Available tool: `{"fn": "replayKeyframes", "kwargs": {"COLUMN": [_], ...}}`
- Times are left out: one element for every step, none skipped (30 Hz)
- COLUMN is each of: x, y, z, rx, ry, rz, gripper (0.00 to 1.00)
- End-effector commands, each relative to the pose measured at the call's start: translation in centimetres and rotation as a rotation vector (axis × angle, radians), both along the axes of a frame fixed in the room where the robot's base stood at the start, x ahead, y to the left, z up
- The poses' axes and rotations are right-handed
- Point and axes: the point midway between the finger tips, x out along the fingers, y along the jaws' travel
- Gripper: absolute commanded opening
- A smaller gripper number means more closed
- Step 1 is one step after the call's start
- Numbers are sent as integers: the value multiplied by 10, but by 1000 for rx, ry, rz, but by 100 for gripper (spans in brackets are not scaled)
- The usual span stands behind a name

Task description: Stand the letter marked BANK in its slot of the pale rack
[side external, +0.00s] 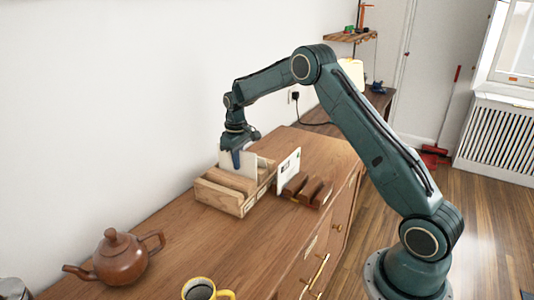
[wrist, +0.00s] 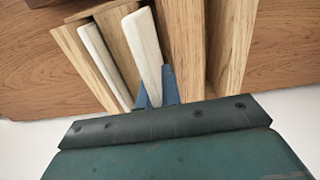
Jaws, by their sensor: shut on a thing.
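The pale wooden rack (side external: 215,197) stands on the cabinet top near the wall. My gripper (side external: 237,160) is over it with its blue fingers pointing down. In the wrist view my gripper (wrist: 158,92) is shut on a white letter (wrist: 145,45), seen nearly edge-on between the rack's wooden dividers (wrist: 180,40). I cannot tell whether its lower edge touches the slot floor. Another white letter (wrist: 103,65) stands in the rack to its left. The marking on the held letter cannot be read, so I cannot tell whether it says BANK.
A printed white letter (side external: 288,170) stands upright at the dark wooden rack (side external: 308,190), just right of the pale rack. A brown teapot (side external: 118,260) and a yellow mug (side external: 203,289) stand toward the front. The cabinet top between teapot and pale rack is clear.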

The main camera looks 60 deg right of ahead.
Motion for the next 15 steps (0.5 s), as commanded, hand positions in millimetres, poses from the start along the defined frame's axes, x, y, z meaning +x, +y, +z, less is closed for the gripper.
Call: {"fn": "replayKeyframes", "kwargs": {"x": [0,0,0,0,0,0,0,0,0,0,0,0,0,0,0], "y": [0,0,0,0,0,0,0,0,0,0,0,0,0,0,0], "z": [0,0,0,0,0,-1,-1,-2,-3,-3,-4,-5,-6,-6,-7], "rx": [0,0,0,0,0,0,0,0,0,0,0,0,0,0,0], "ry": [0,0,0,0,0,0,0,0,1,1,1,1,1,1,1], "rz": [0,0,0,0,0,0,0,0,0,0,0,0,0,0,0], "gripper": [0,0,0,0,0,0,0,0,0,0,0,0,0,0,0]}}
